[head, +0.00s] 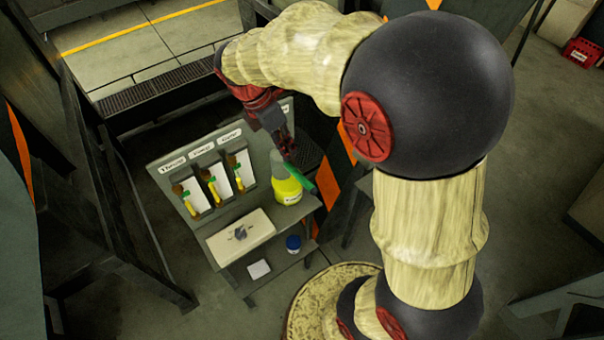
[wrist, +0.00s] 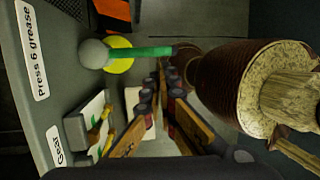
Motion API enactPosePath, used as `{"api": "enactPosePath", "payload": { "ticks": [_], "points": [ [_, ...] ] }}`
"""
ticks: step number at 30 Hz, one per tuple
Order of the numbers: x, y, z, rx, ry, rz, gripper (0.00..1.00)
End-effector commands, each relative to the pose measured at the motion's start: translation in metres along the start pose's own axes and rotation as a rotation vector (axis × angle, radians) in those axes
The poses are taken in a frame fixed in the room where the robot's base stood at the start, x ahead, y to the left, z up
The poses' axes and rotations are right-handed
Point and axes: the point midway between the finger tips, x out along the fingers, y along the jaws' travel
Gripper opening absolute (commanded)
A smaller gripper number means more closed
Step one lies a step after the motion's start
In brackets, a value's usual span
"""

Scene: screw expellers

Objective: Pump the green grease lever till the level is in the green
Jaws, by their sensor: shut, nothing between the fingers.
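The green lever (head: 328,184) sticks out from the grease pump, a yellow body (head: 287,194) with a grey rounded top, on the right of the panel's shelf. In the wrist view the green lever (wrist: 146,52) runs sideways from the grey knob (wrist: 94,53), with the yellow body partly hidden behind. My gripper (head: 289,150) is above and close to the pump and lever. In the wrist view my gripper (wrist: 162,82) is shut and empty, its tips just beside the lever's outer end; contact cannot be told. The level reading is too small to tell.
Three labelled gauges (head: 214,185) with yellow and green parts stand on the grey panel. A pale box with a knob (head: 241,235) sits on the shelf, a blue jar (head: 293,244) below. An orange-striped post (head: 333,180) stands right.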

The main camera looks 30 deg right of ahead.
Motion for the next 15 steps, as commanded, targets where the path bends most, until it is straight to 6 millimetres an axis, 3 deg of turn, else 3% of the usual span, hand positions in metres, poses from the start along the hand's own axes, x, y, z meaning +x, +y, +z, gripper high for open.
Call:
{"api": "enactPosePath", "payload": {
  "ticks": [5,15],
  "points": [
    [0.014,-0.001,0.000,0.001,0.000,-0.004,0.00],
    [0.078,-0.001,0.000,0.001,0.001,-0.005,0.00]
  ]
}}
